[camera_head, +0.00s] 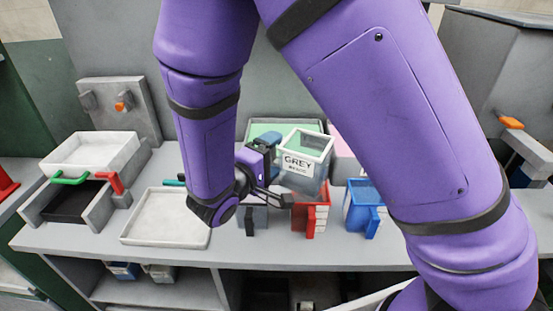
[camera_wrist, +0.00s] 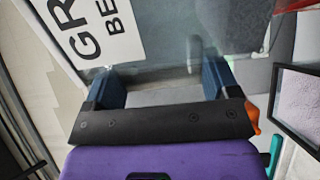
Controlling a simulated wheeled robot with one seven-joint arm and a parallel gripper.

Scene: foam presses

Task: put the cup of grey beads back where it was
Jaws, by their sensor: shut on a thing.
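The clear, square-topped cup labelled "GREY BEADS" (camera_head: 303,174) is tilted in the head view, above the row of coloured bins on the bench. My gripper (camera_head: 277,190) is shut on it from the left. In the wrist view the two dark blue fingers of my gripper (camera_wrist: 163,82) are at the lower side of the cup (camera_wrist: 185,40), whose label shows at upper left. The cup's inside looks greenish near the rim, and I cannot tell whether beads are in it. Its original place cannot be told from these frames.
Below the cup stand a red bin (camera_head: 311,219) and a grey bin (camera_head: 251,219), with a blue bin (camera_head: 362,212) to the right. A white tray (camera_head: 165,238) lies left. A press with a green handle (camera_head: 70,178) stands farther left. My arm hides much of the right.

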